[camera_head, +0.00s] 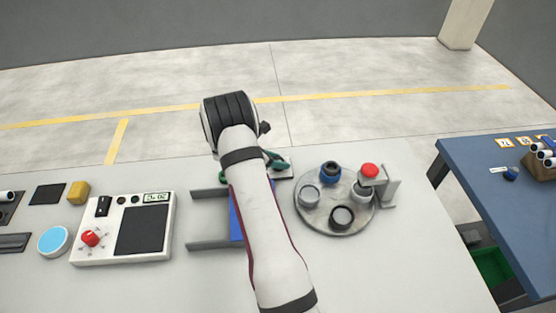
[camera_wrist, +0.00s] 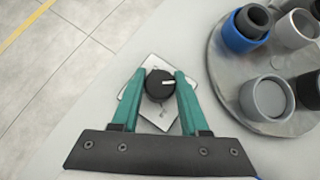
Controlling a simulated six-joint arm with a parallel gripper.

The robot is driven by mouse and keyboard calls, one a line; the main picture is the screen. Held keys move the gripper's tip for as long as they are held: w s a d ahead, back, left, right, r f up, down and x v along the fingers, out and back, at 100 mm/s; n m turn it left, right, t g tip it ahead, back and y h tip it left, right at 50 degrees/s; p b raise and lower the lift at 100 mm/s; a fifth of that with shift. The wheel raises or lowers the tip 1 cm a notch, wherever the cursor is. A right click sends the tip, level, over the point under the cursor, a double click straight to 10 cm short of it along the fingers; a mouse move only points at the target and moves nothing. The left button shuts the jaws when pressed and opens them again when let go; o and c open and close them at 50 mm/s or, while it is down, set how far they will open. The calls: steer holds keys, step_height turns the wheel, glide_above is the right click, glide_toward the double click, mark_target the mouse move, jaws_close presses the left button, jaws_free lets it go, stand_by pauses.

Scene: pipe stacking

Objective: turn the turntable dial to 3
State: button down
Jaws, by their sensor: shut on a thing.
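The turntable dial (camera_wrist: 159,85) is a round black knob with a white pointer mark. It sits on a pale square plate (camera_wrist: 152,120) on the table. My gripper (camera_wrist: 158,88) has green fingers, one on each side of the knob, and is shut on it. In the head view the gripper (camera_head: 276,163) shows partly behind my arm, and the knob is hidden there. The white pointer points right in the wrist view. Any numbers on the plate are too small to read. The round grey turntable (camera_head: 314,217) stands to the right of the dial.
The turntable bears several cups, including a blue one (camera_head: 330,173) and one near a red knob (camera_head: 369,170). A white control box (camera_head: 152,205) with a red dial stands at left, near a blue disc (camera_head: 54,242). A blue table (camera_head: 470,180) is at far right.

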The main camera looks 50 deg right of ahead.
mark_target(281, 160)
steer(key=m+g+y, duration=0.1)
steer(key=m, duration=0.1)
steer(key=m+g, duration=0.2)
steer(key=m, duration=0.1)
steer(key=shift+y, duration=0.4)
steer(key=m+g+y, duration=0.1)
steer(key=m, duration=0.1)
steer(key=m+g+y, duration=0.1)
steer(key=m, duration=0.1)
steer(key=shift+m+g+y, duration=0.3)
steer(key=shift+g+y, duration=0.1)
steer(key=shift+c, duration=2.1)
jaws_free()
steer(key=r, duration=0.3)
steer(key=s+r, duration=0.1)
steer(key=shift+d+r, duration=0.2)
steer(key=shift+r, duration=0.2)
steer(key=s+d+r, duration=0.1)
steer(key=s+r, duration=0.5)
steer(key=s, duration=0.4)
steer(key=shift+s+d+r, duration=0.15)
steer(key=shift+s+d, duration=0.1)
steer(key=shift+d, duration=0.15)
